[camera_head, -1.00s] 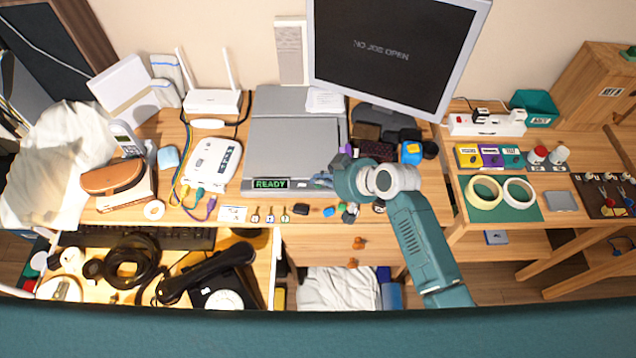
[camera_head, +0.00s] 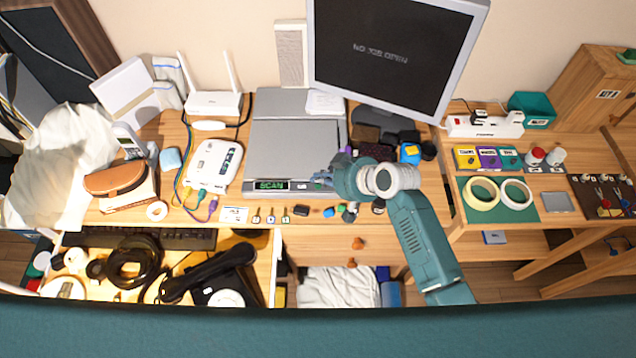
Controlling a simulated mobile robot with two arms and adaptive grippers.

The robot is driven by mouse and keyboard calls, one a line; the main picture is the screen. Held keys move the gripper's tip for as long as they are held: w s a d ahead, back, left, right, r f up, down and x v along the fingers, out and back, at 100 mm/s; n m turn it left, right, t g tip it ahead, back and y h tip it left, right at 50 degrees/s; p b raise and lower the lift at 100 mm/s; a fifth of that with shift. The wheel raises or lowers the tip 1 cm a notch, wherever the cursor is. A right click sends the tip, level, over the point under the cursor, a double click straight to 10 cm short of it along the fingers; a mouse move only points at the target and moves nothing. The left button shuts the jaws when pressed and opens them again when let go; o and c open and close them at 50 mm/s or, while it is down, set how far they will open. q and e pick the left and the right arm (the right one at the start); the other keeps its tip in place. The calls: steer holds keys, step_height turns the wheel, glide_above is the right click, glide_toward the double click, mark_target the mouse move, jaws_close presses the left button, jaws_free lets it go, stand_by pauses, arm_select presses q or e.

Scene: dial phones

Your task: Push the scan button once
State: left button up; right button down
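The grey flatbed scanner (camera_head: 292,145) sits on the desk, left of the monitor's foot. Its green display (camera_head: 272,185) on the front edge reads "SCAN". My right gripper (camera_head: 322,178) is at the right part of the scanner's front edge, beside the display. The gripper and wrist cover that part of the panel, so the scan button cannot be made out, nor whether a fingertip touches it. The fingers are too small and overlapped to show whether they are open or shut. My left gripper is not in view.
The monitor (camera_head: 395,55) stands behind my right arm and shows "NO JOB OPEN". A white router (camera_head: 213,103) and a white box with cables (camera_head: 215,165) stand left of the scanner. Small items lie along the desk's front. An open drawer at lower left holds a black dial phone (camera_head: 225,285).

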mark_target(320, 187)
step_height(320, 187, up, 5)
steer(key=p, duration=0.5)
stand_by(0.4)
stand_by(0.4)
